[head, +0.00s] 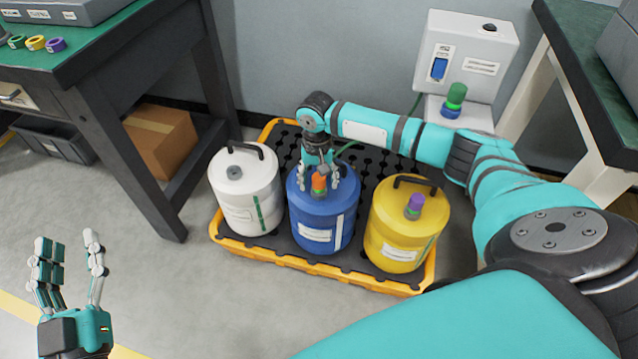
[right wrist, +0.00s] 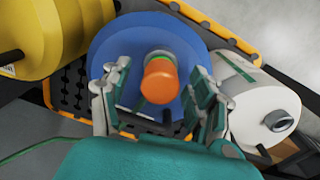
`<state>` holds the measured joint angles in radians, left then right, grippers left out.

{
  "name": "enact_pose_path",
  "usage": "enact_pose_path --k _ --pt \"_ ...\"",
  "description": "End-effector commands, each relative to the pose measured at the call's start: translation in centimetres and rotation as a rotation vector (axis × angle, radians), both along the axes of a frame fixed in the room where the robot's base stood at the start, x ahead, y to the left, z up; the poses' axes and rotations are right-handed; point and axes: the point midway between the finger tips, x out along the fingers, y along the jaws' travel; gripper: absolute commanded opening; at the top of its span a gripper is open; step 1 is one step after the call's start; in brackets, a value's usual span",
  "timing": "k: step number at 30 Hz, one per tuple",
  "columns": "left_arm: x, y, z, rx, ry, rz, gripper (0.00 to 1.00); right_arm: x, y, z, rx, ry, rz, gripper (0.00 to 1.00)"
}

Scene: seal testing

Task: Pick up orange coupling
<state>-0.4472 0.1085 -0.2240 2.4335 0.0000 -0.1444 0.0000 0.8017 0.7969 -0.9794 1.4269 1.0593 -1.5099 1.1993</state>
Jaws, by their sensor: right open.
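The orange coupling (head: 319,184) stands on top of the blue drum (head: 322,236). In the right wrist view the orange coupling (right wrist: 159,80) is in the middle, over the blue drum's lid (right wrist: 118,50). My right gripper (head: 318,182) is above the blue drum, its fingers on both sides of the coupling. In the right wrist view my right gripper (right wrist: 158,95) is open, with gaps between the fingers and the coupling. My left gripper (head: 72,262) is open and empty over the floor at the lower left.
A white drum (head: 245,195) and a yellow drum (head: 405,225) flank the blue one on a black and orange spill pallet (head: 285,260). The yellow drum carries a purple coupling (head: 414,206). A wall box (head: 468,55) stands behind, with a green and blue coupling (head: 454,98). Workbenches stand on both sides.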

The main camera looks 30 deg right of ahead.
Motion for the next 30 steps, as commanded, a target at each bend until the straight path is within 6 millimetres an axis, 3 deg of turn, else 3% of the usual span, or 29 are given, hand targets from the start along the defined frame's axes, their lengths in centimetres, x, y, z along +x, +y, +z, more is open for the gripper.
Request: enact_pose_path --k 4,18,30 --pt "0.01 0.00 0.00 0.000 0.001 0.000 0.40 0.00 0.01 0.02 0.000 0.000 0.000 0.58" --pt "0.02 0.03 -0.05 0.000 0.003 0.001 0.40 0.01 0.02 0.05 0.000 0.000 0.000 0.00" --pt "0.16 0.03 -0.51 0.009 0.038 0.002 0.40 0.01 0.02 0.47 0.001 -0.001 0.000 0.00"
